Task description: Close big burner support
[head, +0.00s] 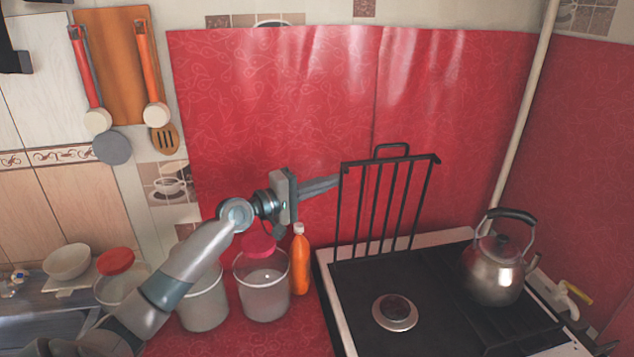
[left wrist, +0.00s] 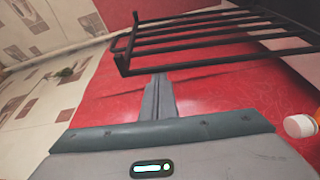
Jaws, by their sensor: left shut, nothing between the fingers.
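The big burner support (head: 385,210) is a black barred grate with a small handle loop on top. It stands raised, nearly upright, at the back left of the stove (head: 340,300). The burner (head: 395,312) in front of it is uncovered. In the left wrist view the grate (left wrist: 220,40) crosses the upper right. My left gripper (head: 338,183) points right, with its fingertips close to the grate's upper left side; I cannot tell if they touch. The fingers (left wrist: 158,80) are shut and empty. My right gripper is out of view.
A steel kettle (head: 494,270) stands on the stove's right side. A red oilcloth (head: 290,100) covers the wall behind.

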